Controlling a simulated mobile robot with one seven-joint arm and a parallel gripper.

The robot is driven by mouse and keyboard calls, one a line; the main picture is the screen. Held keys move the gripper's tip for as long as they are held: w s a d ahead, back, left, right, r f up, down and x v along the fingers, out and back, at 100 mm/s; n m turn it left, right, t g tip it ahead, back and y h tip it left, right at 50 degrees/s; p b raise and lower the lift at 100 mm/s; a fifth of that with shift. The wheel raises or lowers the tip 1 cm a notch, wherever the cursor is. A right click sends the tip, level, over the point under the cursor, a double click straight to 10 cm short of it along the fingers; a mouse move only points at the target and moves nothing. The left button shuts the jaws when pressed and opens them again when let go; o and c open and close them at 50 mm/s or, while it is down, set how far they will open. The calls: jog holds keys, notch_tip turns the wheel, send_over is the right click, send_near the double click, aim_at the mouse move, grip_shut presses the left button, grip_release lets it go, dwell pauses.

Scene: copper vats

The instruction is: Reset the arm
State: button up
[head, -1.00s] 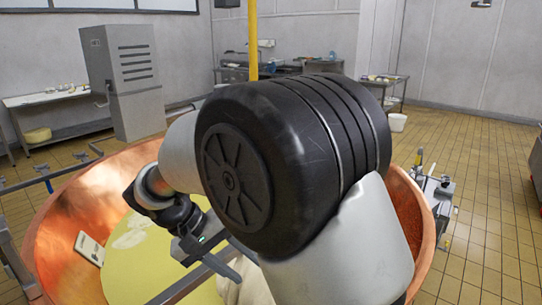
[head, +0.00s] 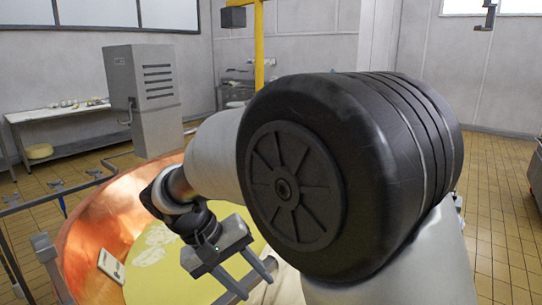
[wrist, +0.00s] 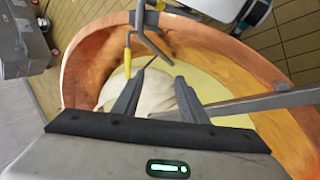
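My gripper (head: 258,288) hangs over the copper vat (head: 100,222), with my bent arm above it. In the wrist view my gripper (wrist: 165,76) has its two dark fingers apart. A whitish rounded lump (wrist: 154,92) shows beyond and between the fingers. I see no clear sign that they hold it. The vat (wrist: 85,72) holds pale yellow liquid (head: 150,280) with whitish patches on top. In the head view my arm hides much of the vat's right side.
A small pale device (head: 110,267) is at the vat's inner left wall. A grey cabinet (head: 143,95) and a white table (head: 60,112) stand at the back left. A yellow post (head: 259,45) rises behind. Grey bars cross the vat.

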jog(key=s+d+r+m+t+y+p, duration=0.1)
jog(key=s+d+r+t+y+p, duration=0.1)
jog(key=s+d+r, duration=0.5)
jog(key=s+d+r+m+t+y+p, duration=0.2)
jog(key=s+d+r+y+p, duration=0.2)
jog(key=d+r, duration=0.6)
jog(key=s+d+p, duration=0.1)
jog(key=s+p, duration=0.1)
jog(key=s, duration=0.1)
jog(key=shift+d+r, duration=0.15)
jog(key=shift+d, duration=0.1)
jog(key=shift+c, duration=0.3)
jog(key=shift+c, duration=0.7)
jog(key=shift+d, duration=0.1)
